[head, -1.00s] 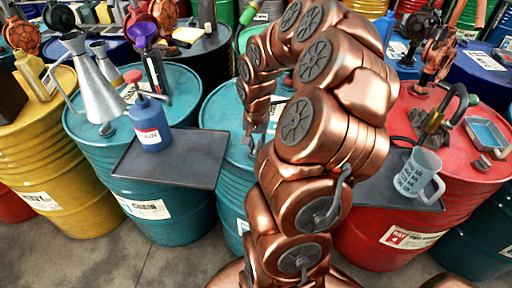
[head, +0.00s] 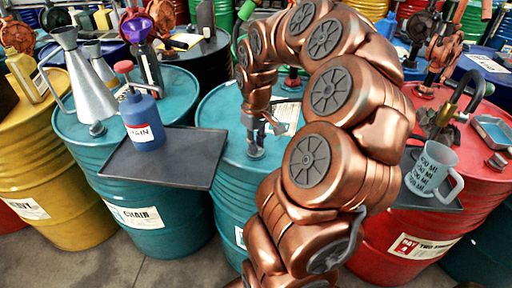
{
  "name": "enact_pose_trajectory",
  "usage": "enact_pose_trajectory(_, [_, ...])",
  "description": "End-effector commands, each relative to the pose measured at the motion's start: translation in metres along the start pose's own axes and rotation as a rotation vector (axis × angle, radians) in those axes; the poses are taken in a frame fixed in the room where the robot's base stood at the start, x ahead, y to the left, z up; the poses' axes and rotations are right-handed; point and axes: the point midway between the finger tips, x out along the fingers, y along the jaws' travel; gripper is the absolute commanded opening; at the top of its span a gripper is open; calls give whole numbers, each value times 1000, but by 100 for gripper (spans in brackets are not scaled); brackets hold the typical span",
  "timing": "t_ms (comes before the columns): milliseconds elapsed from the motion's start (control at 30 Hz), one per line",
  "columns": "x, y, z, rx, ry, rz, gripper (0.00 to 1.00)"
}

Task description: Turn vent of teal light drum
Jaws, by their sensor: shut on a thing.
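The teal drum in the middle (head: 222,112) stands partly hidden behind my copper arm. A small grey vent fitting (head: 256,151) rises from its top near the front. My gripper (head: 257,136) points down over this fitting and is shut on it. The fingers are small in the head view, and the vent's exact angle cannot be made out. A white label (head: 290,117) lies on the drum top behind the arm. The drum's front label is mostly hidden.
A teal drum marked CHAIN (head: 141,217) stands left with a dark tray (head: 180,165), blue bottle (head: 142,119) and metal funnel can (head: 85,80). A red drum (head: 395,230) stands right with a measuring jug (head: 431,170). A yellow drum (head: 40,150) is far left.

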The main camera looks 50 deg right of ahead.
Motion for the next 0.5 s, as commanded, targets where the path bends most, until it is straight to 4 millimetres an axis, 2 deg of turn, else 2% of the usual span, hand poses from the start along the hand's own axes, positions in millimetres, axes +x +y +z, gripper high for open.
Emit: enact_pose_trajectory(500, [1,1,-1,-404,2,0,0])
